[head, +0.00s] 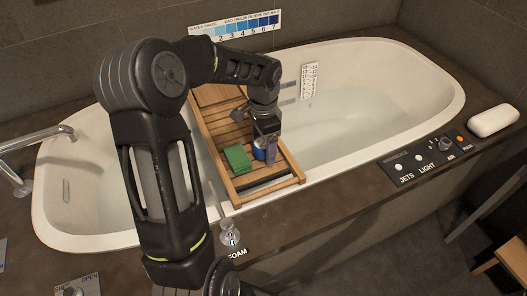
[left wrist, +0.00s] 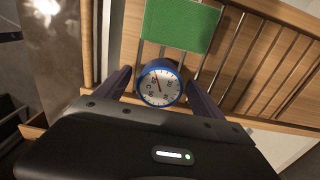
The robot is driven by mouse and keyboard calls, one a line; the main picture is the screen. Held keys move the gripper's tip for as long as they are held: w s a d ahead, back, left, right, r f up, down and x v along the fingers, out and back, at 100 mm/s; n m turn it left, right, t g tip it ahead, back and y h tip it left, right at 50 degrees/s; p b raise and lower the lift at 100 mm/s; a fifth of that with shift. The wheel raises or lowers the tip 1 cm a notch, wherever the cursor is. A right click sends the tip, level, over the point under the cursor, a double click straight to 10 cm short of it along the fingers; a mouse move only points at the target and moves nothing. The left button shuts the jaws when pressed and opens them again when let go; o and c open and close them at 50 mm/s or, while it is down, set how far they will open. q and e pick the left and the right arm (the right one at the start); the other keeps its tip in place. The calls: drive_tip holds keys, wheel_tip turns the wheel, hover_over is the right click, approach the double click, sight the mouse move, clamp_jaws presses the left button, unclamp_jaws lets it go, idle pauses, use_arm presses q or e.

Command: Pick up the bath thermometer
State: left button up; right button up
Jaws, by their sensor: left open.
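The bath thermometer (left wrist: 160,84) is a round blue-rimmed dial with a white face and a red needle. In the head view the thermometer (head: 259,151) sits on the near part of the wooden bath tray (head: 264,188), partly hidden by my left gripper. My left gripper (head: 266,152) points down over the tray at the thermometer. In the left wrist view its two fingers stand open, one on each side of the dial; I cannot tell whether they touch it. My right gripper is not in either view.
The tray spans the white bathtub (head: 420,82). A control panel (head: 424,160) and a white soap-like bar (head: 493,120) are on the right ledge. A tap (head: 35,137) stands left.

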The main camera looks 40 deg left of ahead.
use_arm(q)
drive_tip(key=shift+f, duration=0.15)
drive_tip(key=shift+c, duration=0.2)
idle(0.3)
drive_tip(key=c, duration=1.5)
wheel_tip(320, 180, up, 10)
drive_tip(key=shift+p, duration=1.1)
